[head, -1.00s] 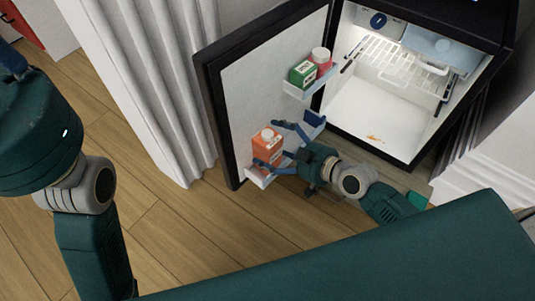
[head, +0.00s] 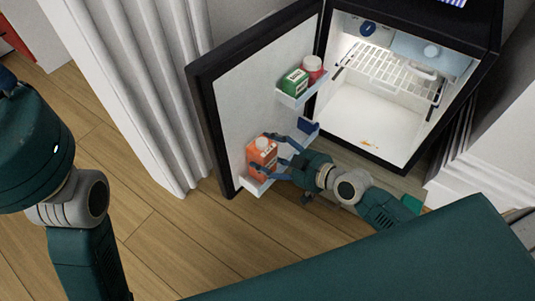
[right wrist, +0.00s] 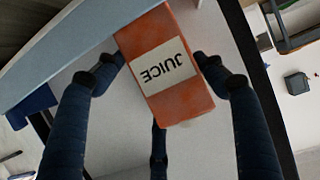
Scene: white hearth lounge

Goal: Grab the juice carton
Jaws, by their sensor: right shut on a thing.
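The orange juice carton (head: 262,153) with a white cap stands in the lower shelf of the open fridge door. In the right wrist view the carton (right wrist: 190,98) shows its JUICE label between the blue fingers. My right gripper (head: 277,154) is shut on the carton, with fingers on both sides of it. The gripper also shows in the right wrist view (right wrist: 160,72). The carton's lower end is partly hidden by the shelf edge. My left arm shows at the left edge of the head view, but its fingers are out of view.
The fridge door (head: 228,108) stands open. Its upper shelf (head: 297,99) holds a green carton (head: 294,82) and a red container with a white lid (head: 312,69). The fridge's wire rack (head: 395,72) is to the right. A white ridged column (head: 150,90) stands left of the door.

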